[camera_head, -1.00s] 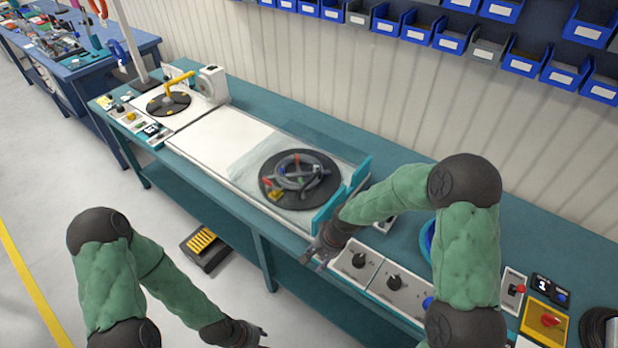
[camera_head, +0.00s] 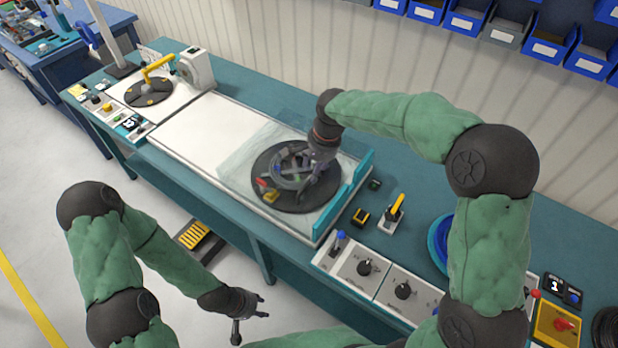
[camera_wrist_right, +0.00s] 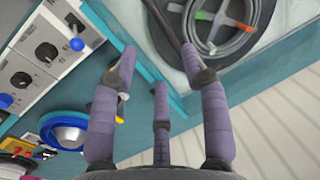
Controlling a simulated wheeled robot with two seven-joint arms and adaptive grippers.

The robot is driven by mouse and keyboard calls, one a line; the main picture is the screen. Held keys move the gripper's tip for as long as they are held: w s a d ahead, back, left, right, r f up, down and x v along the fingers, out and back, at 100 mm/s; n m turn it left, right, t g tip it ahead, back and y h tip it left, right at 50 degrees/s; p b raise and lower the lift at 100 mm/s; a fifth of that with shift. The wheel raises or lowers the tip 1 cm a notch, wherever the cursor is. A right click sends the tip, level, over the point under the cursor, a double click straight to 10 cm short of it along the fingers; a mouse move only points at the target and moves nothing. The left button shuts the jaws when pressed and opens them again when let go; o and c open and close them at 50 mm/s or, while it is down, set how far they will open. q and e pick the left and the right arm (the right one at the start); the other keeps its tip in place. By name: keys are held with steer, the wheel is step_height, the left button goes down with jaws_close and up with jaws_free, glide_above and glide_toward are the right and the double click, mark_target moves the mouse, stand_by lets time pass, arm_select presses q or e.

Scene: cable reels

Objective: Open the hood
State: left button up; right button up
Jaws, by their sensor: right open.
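The hood is a clear box-like cover (camera_head: 237,178) with a teal end bar (camera_head: 346,204). It is down over a black turntable (camera_head: 325,193) that carries a grey cable coil (camera_head: 290,178). My right gripper (camera_head: 322,152) is at the back of the hood near its teal end; whether it touches the hood is unclear. In the right wrist view my right gripper (camera_wrist_right: 158,68) has its fingers spread and empty, and the teal bar (camera_wrist_right: 143,58) runs behind them. My left gripper (camera_head: 258,309) is open and empty in front of the bench, away from the hood.
Control boxes with black knobs (camera_head: 367,267) line the bench front, right of the hood. A yellow-handled switch (camera_head: 397,207) and a blue reel (camera_head: 438,243) stand nearby. A second turntable (camera_head: 149,92) is at the left. Blue bins (camera_head: 470,18) hang on the wall.

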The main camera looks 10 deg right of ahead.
steer(key=b, duration=0.1)
glide_above(310, 193)
step_height(310, 193, down, 9)
steer(key=shift+s+r, duration=0.1)
jaws_close()
